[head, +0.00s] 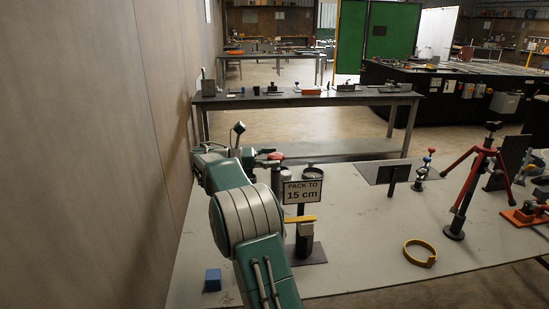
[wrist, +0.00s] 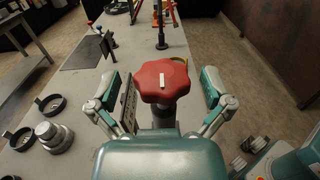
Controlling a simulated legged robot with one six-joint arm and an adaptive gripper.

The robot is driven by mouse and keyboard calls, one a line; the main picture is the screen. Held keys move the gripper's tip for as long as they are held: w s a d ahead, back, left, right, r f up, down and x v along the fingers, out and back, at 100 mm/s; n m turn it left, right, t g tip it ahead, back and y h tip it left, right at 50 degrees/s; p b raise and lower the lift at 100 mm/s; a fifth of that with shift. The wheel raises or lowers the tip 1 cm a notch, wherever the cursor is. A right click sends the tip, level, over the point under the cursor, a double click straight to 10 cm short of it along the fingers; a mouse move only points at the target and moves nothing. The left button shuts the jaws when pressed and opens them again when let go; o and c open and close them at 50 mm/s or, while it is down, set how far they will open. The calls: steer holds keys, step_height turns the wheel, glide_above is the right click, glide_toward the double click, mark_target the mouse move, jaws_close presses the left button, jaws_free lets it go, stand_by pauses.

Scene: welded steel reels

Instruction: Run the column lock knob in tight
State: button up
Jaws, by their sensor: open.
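The red lobed knob (wrist: 158,84) with a white stripe on top is in the middle of the wrist view, on a dark upright post. My gripper (wrist: 160,87) is open, with one finger left and one finger right of the knob. Gaps show between the fingers and the knob, and I see no contact. How far the knob is screwed in cannot be told.
A sign reading "PACK TO 15 cm" (head: 302,191) stands close beside the column. Dark round cups (wrist: 50,104) and a grey stepped cylinder (wrist: 52,136) are left in the wrist view. A blue block (head: 213,281), yellow ring (head: 420,258) and red tripod (head: 482,165) share the bench.

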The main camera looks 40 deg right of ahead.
steer(key=v, duration=0.7)
steer(key=shift+w+a, duration=0.2)
steer(key=shift+a, duration=0.05)
steer(key=s+a+r+m+t+y, duration=0.25)
steer(key=s+a+t+y, duration=0.6)
steer(key=s, duration=0.55)
steer(key=s+a+f+m+t+y, duration=0.3)
steer(key=s+a+f+m, duration=0.1)
steer(key=s+a, duration=0.4)
steer(key=s+a+f+m+t+y, duration=0.3)
steer(key=s+a+f+m, duration=0.2)
steer(key=s+a, duration=0.4)
steer(key=shift+s+f+t+y, duration=0.35)
steer(key=shift+s+f, duration=0.05)
steer(key=shift+f, duration=0.2)
steer(key=shift+a, duration=0.15)
